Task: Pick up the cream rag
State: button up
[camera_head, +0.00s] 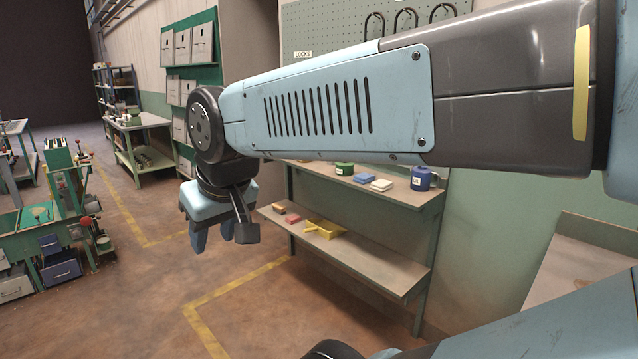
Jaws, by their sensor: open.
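A small folded cream cloth (381,185), which looks like the cream rag, lies on the upper shelf (400,196) of the green wall bench. It sits between a blue folded cloth (365,178) and a blue mug-like container (421,178). My gripper (213,238) points down in the left middle of the view, over the floor and left of the bench. It is open, with nothing seen between its fingers. It is well apart from the cream cloth. My arm crosses the view above the bench and hides part of the wall behind.
A green container (344,169) stands left of the cloths. A green machine bench (55,225) stands at left. The floor between, with yellow lines, is clear.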

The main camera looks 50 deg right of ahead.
aim_at(381, 185)
jog(key=z, duration=0.3)
jog(key=i, duration=1.05)
jog(key=z, duration=1.15)
jog(key=i, duration=0.75)
jog(key=z, duration=0.4)
jog(key=k, duration=0.8)
jog(key=z, duration=0.2)
jog(key=i, duration=0.8)
jog(key=u, duration=0.1)
